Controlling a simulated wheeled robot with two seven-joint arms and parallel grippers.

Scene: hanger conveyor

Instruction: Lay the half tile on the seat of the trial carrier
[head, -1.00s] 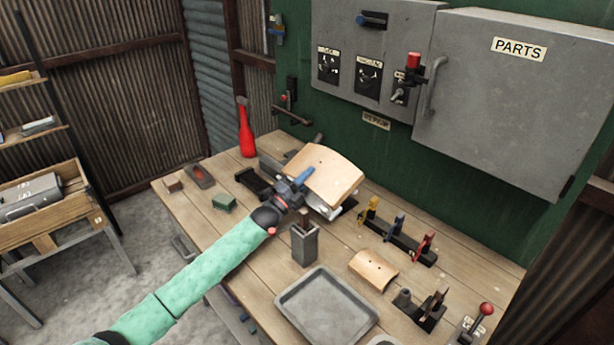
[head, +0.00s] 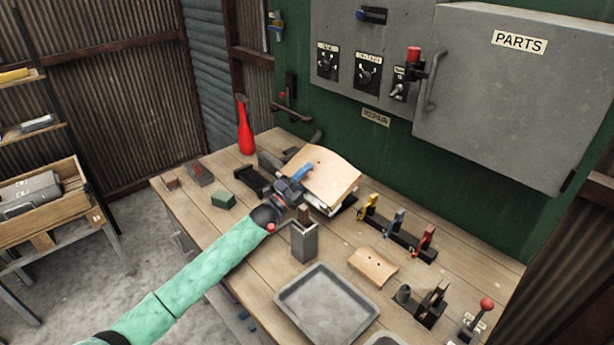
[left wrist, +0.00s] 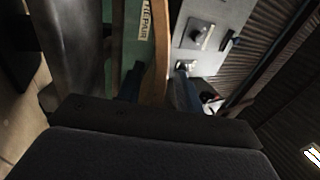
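My left gripper (head: 292,190) is shut on the near left edge of a large tan curved tile (head: 330,176). One blue finger lies over the tile's top face. In the left wrist view the tile (left wrist: 156,60) shows edge-on as a tan strip between the fingers. A pale and dark support (head: 338,211) shows just under the tile's near edge. It is mostly hidden, so I cannot tell if it is the trial carrier or if the tile touches it. A smaller tan tile (head: 373,266) with two holes lies on the bench. My right gripper is not in view.
A grey upright holder (head: 304,243) stands just in front of the gripper. A grey tray (head: 287,303) lies at the front. A rack with yellow, blue and red pieces (head: 403,236) is right of the tile. A red bottle-shaped object (head: 245,130) stands behind left.

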